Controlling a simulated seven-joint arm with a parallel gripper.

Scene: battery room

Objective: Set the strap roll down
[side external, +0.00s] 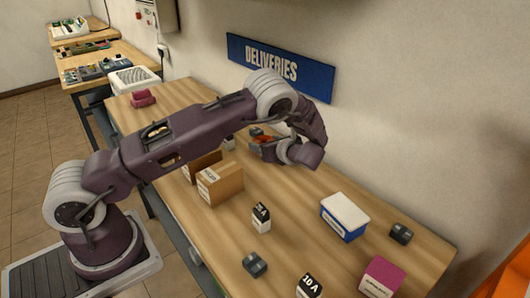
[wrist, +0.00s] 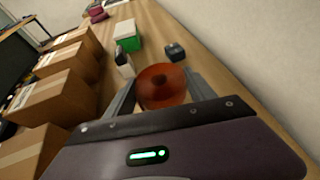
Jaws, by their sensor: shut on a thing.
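In the side external view, only a small orange part of the roll (side external: 265,141) shows at my gripper (side external: 257,147), over the wooden table (side external: 300,210) towards the wall. The rest of it is hidden by the gripper and arm. I cannot tell whether the roll touches the table.
Cardboard boxes (wrist: 49,98) line the left of the wrist view. Beyond the roll stand a small white-and-dark box (wrist: 124,65), a green-and-white box (wrist: 127,38) and a dark block (wrist: 175,52). A blue-and-white box (side external: 344,217) stands farther right. Bare table lies between.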

